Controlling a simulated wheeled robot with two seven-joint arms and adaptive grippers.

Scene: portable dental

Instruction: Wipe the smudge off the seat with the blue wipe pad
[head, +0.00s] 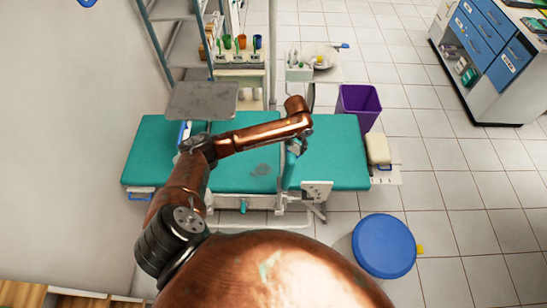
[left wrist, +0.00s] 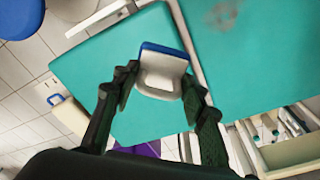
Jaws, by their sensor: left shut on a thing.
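The teal seat (head: 228,180) is a flat padded bench in several sections. A dark smudge (head: 262,170) lies on its middle section; it also shows at the top of the left wrist view (left wrist: 222,14). My left gripper (head: 297,148) hangs to the right of the smudge, near the gap between the middle and right sections. In the left wrist view, its fingers (left wrist: 158,88) are shut on the white holder of the blue wipe pad (left wrist: 165,49). The pad is over the teal surface; I cannot tell whether it touches. My right gripper is not in view.
A grey tray (head: 202,100) overhangs the bench's back left. A purple bin (head: 358,105) stands behind its right end, and a blue stool (head: 384,246) in front right. A cabinet (head: 490,50) stands far right. Tiled floor between is free.

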